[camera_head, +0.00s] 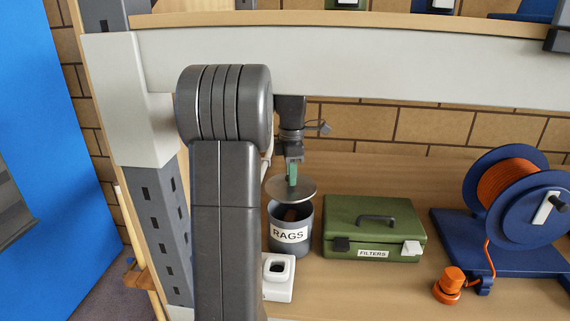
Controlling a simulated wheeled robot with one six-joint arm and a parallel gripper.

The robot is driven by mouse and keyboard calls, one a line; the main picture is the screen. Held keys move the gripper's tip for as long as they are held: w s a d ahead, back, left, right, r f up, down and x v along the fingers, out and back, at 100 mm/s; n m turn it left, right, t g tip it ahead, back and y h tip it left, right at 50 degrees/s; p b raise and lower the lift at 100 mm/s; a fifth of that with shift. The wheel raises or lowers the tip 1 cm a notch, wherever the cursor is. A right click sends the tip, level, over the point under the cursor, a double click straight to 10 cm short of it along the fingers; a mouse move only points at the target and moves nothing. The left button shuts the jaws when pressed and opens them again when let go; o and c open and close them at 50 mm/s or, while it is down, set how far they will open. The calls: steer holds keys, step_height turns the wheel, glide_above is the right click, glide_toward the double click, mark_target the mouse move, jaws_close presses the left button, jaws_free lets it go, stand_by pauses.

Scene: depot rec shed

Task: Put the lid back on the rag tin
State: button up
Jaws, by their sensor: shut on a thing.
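The rag tin (291,247) is a dark grey open tin with a white RAGS label, upright on the wooden shelf. Something brownish shows inside it. The lid (308,191) is a flat grey disc held just above the tin's mouth, apart from the rim at the front. It covers the back of the opening from view. My gripper (292,173) points down and is shut on the lid's green knob. The tin's left edge is close to my arm, which hides part of the shelf.
A green FILTERS case (373,231) stands right of the tin. Further right is a blue reel (483,216) with orange cord and an orange plug end (449,285). A white box (278,288) stands in front of the tin. A grey shelf beam (400,62) crosses above.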

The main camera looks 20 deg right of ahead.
mark_target(291, 190)
steer(key=shift+w, duration=0.1)
steer(key=shift+f+b, duration=2)
steer(key=shift+f, duration=1.15)
steer(key=shift+p, duration=0.5)
steer(key=shift+f+p, duration=0.15)
steer(key=shift+p, duration=0.2)
stand_by(0.4)
steer(key=o, duration=1.5)
